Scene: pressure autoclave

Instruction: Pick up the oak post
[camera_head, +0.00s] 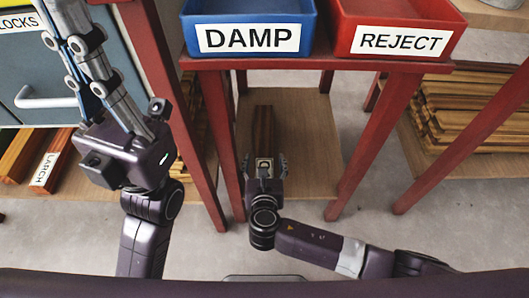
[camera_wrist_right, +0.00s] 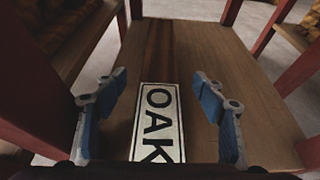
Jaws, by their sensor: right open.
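The oak post (camera_head: 263,128) is a dark red-brown length of wood lying on the wooden lower shelf of the red table. In the right wrist view the post (camera_wrist_right: 158,55) runs away from me, with a white OAK label (camera_wrist_right: 158,125) on its near part. My right gripper (camera_head: 265,163) is open at the near end of the post. Its blue-padded fingers (camera_wrist_right: 160,95) stand on either side of the label, apart from it. My left gripper (camera_head: 76,48) is raised at the upper left, its fingertips close to the picture's top edge; its opening is unclear.
A blue DAMP bin (camera_head: 250,30) and a red REJECT bin (camera_head: 398,32) stand on the table above. Red legs (camera_head: 372,140) flank the lower shelf (camera_head: 310,130). Stacked boards (camera_head: 465,105) lie at right, LARCH-labelled wood (camera_head: 45,170) at left. The shelf beside the post is bare.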

